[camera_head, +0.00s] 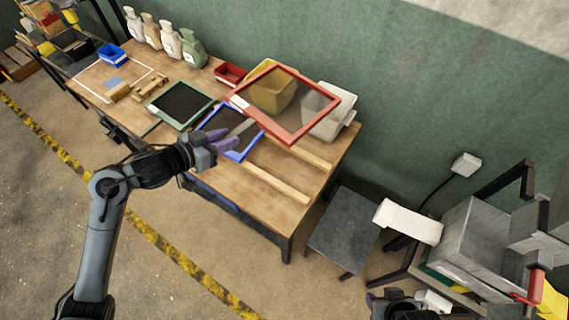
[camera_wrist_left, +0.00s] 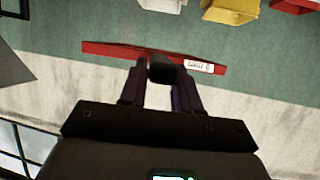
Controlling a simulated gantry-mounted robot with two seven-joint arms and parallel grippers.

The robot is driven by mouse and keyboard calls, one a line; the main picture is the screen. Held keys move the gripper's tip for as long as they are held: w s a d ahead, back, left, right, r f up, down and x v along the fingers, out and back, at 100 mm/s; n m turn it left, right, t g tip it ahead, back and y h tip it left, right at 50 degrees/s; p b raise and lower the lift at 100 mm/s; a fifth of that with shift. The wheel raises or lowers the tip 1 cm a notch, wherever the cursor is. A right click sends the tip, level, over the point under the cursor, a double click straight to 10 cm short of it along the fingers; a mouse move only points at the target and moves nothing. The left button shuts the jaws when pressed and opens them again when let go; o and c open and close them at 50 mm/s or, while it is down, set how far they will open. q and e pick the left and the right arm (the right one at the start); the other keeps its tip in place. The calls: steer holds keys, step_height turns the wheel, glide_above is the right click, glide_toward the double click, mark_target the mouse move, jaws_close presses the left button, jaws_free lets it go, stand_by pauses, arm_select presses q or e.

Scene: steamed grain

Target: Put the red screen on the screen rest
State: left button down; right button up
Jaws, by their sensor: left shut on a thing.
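The red screen (camera_head: 290,133) is a flat red frame with see-through mesh and a white label. My left gripper (camera_head: 226,140) is shut on its handle (camera_head: 241,128) and holds the screen above the table's back right. In the left wrist view the fingers (camera_wrist_left: 162,85) close around the dark handle, with the red frame (camera_wrist_left: 110,48) edge-on beyond. Two parallel wooden rails (camera_head: 277,183), which look like the screen rest, lie on the right of the table, below and in front of the screen. My right gripper (camera_head: 392,302) shows only partly at the bottom edge; its jaws are unclear.
A blue-framed screen (camera_head: 247,147) and a green-framed screen (camera_head: 182,124) lie on the wooden table (camera_head: 225,182). A yellow bin and a white bin (camera_head: 341,105) stand behind the red screen. A small red bin (camera_head: 229,73) and several sacks (camera_head: 192,48) line the back.

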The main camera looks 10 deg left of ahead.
arm_select(q)
steer(key=w+d+f+n+t+y+b, duration=0.1)
steer(key=d+f+b, duration=0.1)
steer(key=d+f, duration=0.3)
steer(key=d+f+n+y+b, duration=0.1)
steer(key=d+f, duration=0.2)
steer(key=f, duration=0.5)
steer(key=shift+w+d+f+b, duration=0.1)
steer(key=shift+f+b, duration=0.7)
steer(key=shift+f, duration=3.7)
steer(key=shift+d+f+b, duration=0.1)
steer(key=shift+f+b, duration=0.65)
steer(key=shift+f, duration=3.75)
steer(key=c, duration=0.8)
jaws_free()
steer(key=shift+f, duration=0.1)
steer(key=shift+a, duration=0.1)
